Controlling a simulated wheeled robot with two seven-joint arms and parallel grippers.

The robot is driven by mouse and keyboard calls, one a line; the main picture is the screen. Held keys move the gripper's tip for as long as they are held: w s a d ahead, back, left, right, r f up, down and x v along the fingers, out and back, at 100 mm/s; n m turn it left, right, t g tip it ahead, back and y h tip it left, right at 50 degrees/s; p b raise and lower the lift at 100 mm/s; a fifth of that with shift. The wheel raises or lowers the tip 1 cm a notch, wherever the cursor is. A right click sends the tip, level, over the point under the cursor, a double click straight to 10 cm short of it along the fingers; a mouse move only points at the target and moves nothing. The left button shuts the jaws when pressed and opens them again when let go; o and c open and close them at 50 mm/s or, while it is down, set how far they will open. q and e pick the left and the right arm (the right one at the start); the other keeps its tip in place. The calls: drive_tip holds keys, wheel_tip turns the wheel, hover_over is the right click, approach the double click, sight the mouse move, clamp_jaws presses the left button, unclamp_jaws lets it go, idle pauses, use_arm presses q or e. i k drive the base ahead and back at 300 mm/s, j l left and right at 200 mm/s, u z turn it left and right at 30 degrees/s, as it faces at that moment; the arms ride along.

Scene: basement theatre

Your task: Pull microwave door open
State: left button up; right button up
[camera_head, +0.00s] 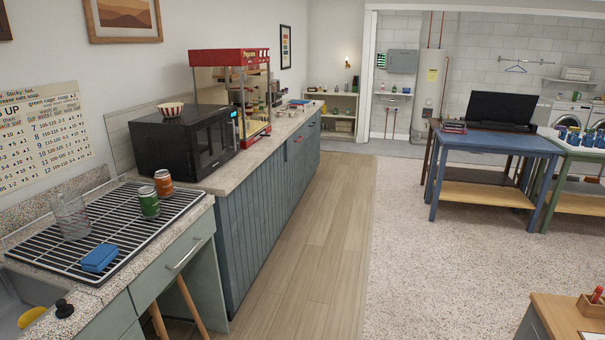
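The black microwave (185,142) stands on the speckled counter along the left wall. Its door (212,142) faces right and looks shut, with a lit blue display (233,113) near its far upper edge. A red and white striped bowl (171,109) sits on top of the microwave. Neither of my grippers is in the camera_head view.
A red popcorn machine (230,58) stands just beyond the microwave. The wooden floor (305,250) beside the counter is clear.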

sight(208, 137)
drive_tip(key=i+u, duration=0.1)
drive_tip(key=i, duration=1.95)
drive_tip(key=i+u, duration=0.3)
drive_tip(key=i, duration=0.3)
drive_tip(key=i+l+u, duration=0.3)
drive_tip(key=i, duration=0.3)
drive_tip(key=i+u, duration=0.45)
drive_tip(key=i, duration=0.2)
